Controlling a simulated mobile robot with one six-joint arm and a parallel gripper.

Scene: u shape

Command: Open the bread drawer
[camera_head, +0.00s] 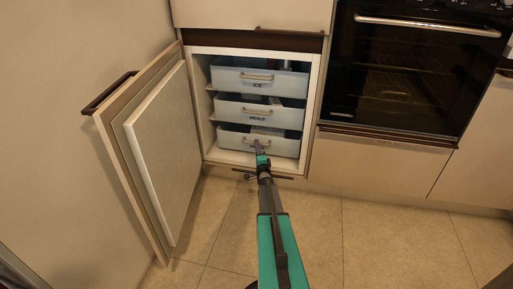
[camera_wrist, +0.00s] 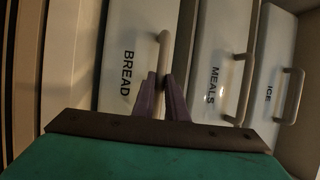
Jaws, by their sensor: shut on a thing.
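The bread drawer (camera_head: 284,147) is the lowest of three pale blue-grey drawers inside the open cabinet in the head view. In the wrist view the bread drawer (camera_wrist: 121,43) is the left one and its BREAD label is readable. My gripper (camera_head: 260,146) reaches the front of this drawer. In the wrist view my gripper (camera_wrist: 163,86) has its purple fingers shut on the bread drawer's handle (camera_wrist: 164,45), near one end of the bar. In the head view the gripper hides part of the label. The bread drawer appears roughly in line with the drawers above.
The meals drawer (camera_head: 287,117) and the ice drawer (camera_head: 289,83) are above. The cabinet door (camera_head: 160,155) stands open at the left. An oven (camera_head: 400,75) is at the right. The tiled floor (camera_head: 370,240) in front is clear.

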